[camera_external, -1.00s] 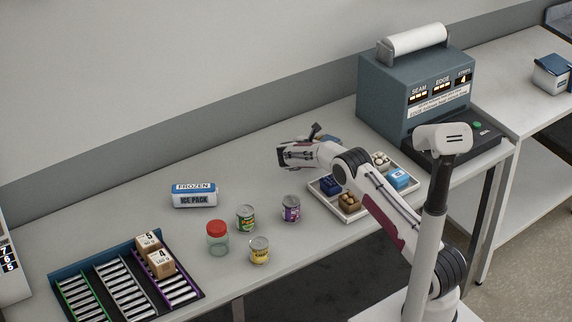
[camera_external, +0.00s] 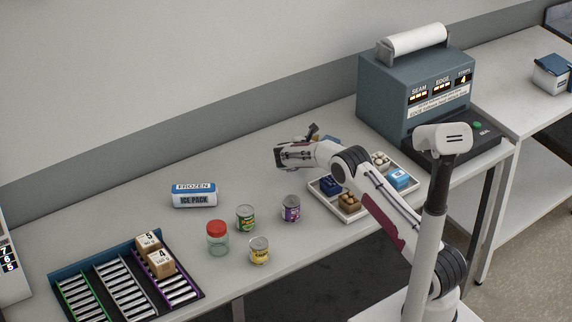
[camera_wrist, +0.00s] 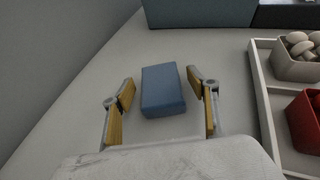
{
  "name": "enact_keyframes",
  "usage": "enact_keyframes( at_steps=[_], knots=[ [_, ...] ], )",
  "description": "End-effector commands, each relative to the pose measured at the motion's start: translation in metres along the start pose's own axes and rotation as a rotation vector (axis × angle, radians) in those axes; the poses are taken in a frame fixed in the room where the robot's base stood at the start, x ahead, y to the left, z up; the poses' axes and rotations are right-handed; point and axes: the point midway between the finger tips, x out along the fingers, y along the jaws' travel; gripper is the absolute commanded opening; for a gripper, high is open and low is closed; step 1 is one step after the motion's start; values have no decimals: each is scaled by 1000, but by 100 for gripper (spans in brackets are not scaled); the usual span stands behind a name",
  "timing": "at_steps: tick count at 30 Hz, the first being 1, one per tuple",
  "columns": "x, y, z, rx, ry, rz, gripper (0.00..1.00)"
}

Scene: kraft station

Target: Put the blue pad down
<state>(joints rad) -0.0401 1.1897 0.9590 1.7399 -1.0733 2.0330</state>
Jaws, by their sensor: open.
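The blue pad (camera_wrist: 162,90) lies flat on the grey table in the wrist view. My gripper (camera_wrist: 160,84) is open, with one yellow-lined finger to the left of the pad and one to the right. A gap shows between each finger and the pad. In the external view my gripper (camera_external: 312,135) is low at the back of the table, and only a bit of blue pad (camera_external: 330,141) shows beside it. The rest of the pad is hidden behind my arm there.
A white divided tray (camera_external: 348,217) with small filled boxes is to the right. A blue-grey machine (camera_external: 385,95) stands behind it. An ice pack (camera_external: 194,195), several cans and a red-lidded jar (camera_external: 217,240) stand to the left.

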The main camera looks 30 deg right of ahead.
Motion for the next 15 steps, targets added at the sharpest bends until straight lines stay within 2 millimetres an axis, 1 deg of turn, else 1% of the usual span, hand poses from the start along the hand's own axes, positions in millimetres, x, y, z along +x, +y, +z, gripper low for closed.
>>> enact_keyframes(
  at_steps=[1,15],
  knots=[
    [-7,1,0,-1,0,2,59],
    [-76,1,1,0,-1,3,59]
  ],
)
